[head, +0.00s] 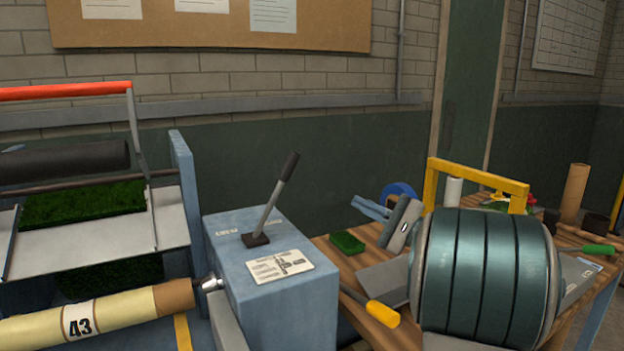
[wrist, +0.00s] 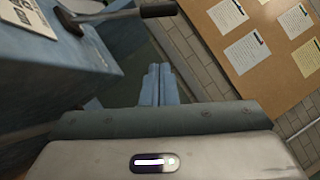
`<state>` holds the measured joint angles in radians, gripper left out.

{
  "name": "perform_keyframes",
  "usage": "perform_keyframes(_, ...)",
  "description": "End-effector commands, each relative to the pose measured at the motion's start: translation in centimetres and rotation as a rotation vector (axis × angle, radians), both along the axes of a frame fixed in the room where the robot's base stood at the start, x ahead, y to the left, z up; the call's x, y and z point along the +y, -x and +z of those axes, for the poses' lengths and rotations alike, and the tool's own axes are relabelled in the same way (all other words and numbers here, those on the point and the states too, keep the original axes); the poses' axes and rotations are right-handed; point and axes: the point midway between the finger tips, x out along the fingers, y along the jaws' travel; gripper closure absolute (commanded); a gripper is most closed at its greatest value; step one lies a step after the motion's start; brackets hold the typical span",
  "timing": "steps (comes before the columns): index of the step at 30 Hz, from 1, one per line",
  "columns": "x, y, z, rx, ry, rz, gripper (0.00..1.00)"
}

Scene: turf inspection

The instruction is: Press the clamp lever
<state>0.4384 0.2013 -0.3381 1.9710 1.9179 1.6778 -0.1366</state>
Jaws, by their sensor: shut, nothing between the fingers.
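The clamp lever (head: 272,200) is a grey metal rod with a black grip, rising from a dark base on top of a blue box (head: 287,299). It leans to the right at its top. In the wrist view the lever (wrist: 108,15) crosses the upper left, with its black grip near the top edge. My gripper (head: 361,204) is to the right of the lever, apart from it, with its blue fingers pointing toward the left. In the wrist view my gripper (wrist: 159,70) has its fingers together and empty, below the lever's grip.
A card (head: 280,266) lies on the box beside the lever. Left are a turf frame with a red bar (head: 60,91) and a roll marked 43 (head: 105,309). A wooden bench on the right holds a turf piece (head: 347,242) and a yellow-handled tool (head: 382,313). My arm hides part of it.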

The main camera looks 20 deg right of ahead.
Motion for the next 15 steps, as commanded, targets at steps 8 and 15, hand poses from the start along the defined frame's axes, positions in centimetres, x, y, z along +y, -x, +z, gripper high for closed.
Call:
perform_keyframes(8, 1.8, -2.0, 0.9, 0.000, 0.001, 0.003, 1.00)
perform_keyframes(15, 4.9, -5.9, 2.3, 0.001, 0.000, 0.002, 1.00)
